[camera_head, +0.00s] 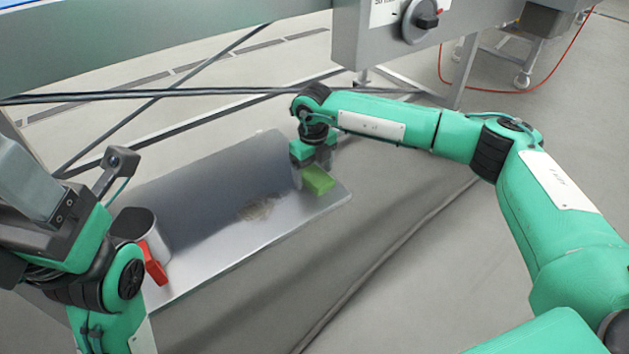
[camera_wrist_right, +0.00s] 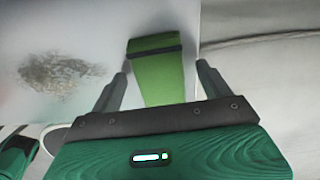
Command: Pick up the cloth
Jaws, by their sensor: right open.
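A green cloth (camera_head: 318,180) lies near the right end of a flat grey metal plate (camera_head: 215,245). In the right wrist view the green cloth (camera_wrist_right: 161,75) shows as a strip with a dark band near its far end, between my fingers. My right gripper (camera_head: 308,172) is over the cloth, and in the right wrist view (camera_wrist_right: 163,80) its two fingers are open on either side of it. I cannot tell whether they touch it.
A brown dirty patch (camera_head: 258,209) marks the middle of the plate. A grey machine frame with a dial (camera_head: 421,20) runs behind.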

